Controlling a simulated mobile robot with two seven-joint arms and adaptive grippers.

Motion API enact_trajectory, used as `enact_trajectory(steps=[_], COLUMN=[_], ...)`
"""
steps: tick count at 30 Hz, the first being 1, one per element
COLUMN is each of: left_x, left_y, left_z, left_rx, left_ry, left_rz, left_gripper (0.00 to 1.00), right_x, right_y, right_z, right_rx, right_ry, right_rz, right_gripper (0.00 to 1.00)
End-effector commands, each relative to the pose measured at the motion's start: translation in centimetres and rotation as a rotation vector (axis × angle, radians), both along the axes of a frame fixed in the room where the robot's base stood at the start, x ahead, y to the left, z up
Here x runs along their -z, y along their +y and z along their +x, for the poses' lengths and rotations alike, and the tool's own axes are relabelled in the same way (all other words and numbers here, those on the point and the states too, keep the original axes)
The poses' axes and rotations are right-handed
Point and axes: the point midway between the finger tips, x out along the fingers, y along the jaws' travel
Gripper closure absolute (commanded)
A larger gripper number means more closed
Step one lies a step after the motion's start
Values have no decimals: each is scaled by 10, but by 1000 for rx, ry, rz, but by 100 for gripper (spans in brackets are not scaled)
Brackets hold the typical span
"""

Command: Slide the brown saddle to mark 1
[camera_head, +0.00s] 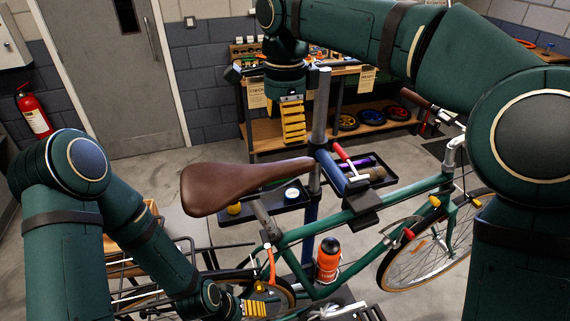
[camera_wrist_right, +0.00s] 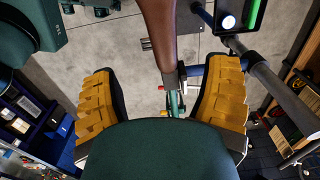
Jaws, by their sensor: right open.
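The brown saddle (camera_head: 235,186) sits on top of the green bike's seat post (camera_head: 266,219), its narrow nose pointing right toward the stand. I cannot make out mark 1. My right gripper (camera_head: 292,125) hangs above and behind the saddle nose, pointing down. In the right wrist view, its yellow fingers (camera_wrist_right: 165,105) are wide apart and empty. There the saddle (camera_wrist_right: 160,30) enters from the top, its nose seen beyond the gap between the fingers. My left gripper (camera_head: 258,308) is low near the rear wheel, with yellow pads partly visible; its opening is unclear.
The stand's grey post (camera_head: 319,105) rises close to the saddle nose, with its clamp (camera_head: 349,182) on the right. An orange bottle (camera_head: 328,260) is on the frame. A workbench (camera_head: 245,130) stands behind.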

Motion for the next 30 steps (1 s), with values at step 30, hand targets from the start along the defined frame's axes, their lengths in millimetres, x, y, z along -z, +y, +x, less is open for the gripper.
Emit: enact_trajectory(steps=[30], left_x=[15], left_y=[-1], left_z=[1], left_rx=[-1], left_ry=[0], left_rz=[3], left_gripper=[20], right_x=[97], right_y=[0], right_z=[0], right_rx=[0], right_ry=[1], right_rz=[0], right_gripper=[41])
